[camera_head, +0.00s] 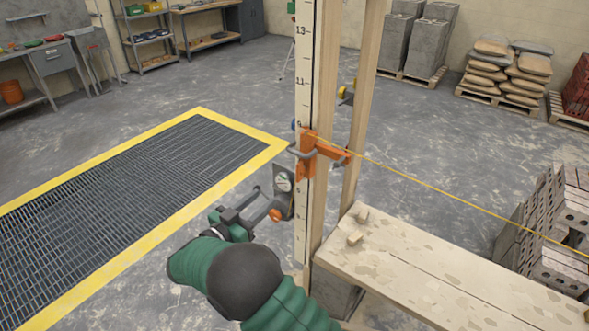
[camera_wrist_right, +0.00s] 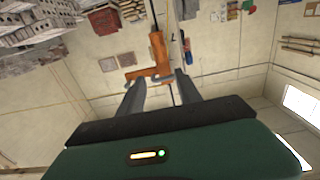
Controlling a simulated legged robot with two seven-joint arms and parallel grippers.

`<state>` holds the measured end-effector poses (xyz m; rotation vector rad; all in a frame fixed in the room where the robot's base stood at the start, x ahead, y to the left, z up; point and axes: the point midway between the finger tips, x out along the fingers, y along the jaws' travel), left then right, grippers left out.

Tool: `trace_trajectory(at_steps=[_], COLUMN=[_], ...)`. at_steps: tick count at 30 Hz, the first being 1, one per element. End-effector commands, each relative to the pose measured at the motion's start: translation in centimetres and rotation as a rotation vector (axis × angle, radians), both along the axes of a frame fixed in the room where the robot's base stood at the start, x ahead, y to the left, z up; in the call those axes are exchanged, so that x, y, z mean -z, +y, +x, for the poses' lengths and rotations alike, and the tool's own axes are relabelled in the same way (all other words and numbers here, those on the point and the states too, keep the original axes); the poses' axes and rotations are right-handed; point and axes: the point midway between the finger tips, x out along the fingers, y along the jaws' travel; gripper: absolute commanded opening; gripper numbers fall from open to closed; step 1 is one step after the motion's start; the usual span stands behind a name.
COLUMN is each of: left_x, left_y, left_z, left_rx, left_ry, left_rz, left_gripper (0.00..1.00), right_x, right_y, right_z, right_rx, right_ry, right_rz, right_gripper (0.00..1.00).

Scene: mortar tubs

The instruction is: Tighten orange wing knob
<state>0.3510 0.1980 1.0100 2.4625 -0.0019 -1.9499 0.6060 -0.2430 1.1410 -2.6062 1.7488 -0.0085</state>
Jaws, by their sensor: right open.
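An orange clamp (camera_head: 308,155) with a small grey lever sits on the upright numbered white staff (camera_head: 301,222). Lower left of it, a grey plate with a round dial (camera_head: 283,184) stands beside the staff. A small round orange knob (camera_head: 275,215) shows at the plate's lower edge; I cannot tell whether it is the wing knob. My right gripper (camera_head: 265,203) is open, its fingers pointing at this plate. In the right wrist view, an orange part (camera_wrist_right: 150,76) lies beyond and between the open fingertips (camera_wrist_right: 160,80); contact cannot be told. My left gripper is out of view.
A yellow string (camera_head: 430,187) runs right from the clamp. Wooden posts (camera_head: 362,100) stand just behind the staff. A plank bench (camera_head: 440,275) fills the lower right, with blocks (camera_head: 560,225) beyond. A yellow-edged floor grate (camera_head: 200,112) lies left.

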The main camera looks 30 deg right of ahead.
Motion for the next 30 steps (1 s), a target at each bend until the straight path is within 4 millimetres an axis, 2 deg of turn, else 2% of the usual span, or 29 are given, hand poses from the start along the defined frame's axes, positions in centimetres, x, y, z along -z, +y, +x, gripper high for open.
trace_trajectory(at_steps=[12, 18, 23, 30], left_x=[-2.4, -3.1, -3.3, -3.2], left_y=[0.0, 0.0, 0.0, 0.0], left_z=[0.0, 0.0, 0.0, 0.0], left_rx=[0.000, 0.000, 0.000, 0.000], left_ry=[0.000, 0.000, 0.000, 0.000], left_rz=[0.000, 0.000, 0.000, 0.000], left_gripper=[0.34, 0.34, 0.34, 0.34], right_x=[-0.3, -0.2, -0.1, 0.0], right_y=[-9.7, -13.5, -14.7, -14.8], right_z=[3.9, 5.6, 6.1, 6.2], right_rx=[0.001, -0.002, -0.003, -0.004], right_ry=[0.000, -0.001, -0.001, -0.001], right_rz=[0.000, 0.002, 0.002, 0.003], right_gripper=[0.41, 0.41, 0.41, 0.41])
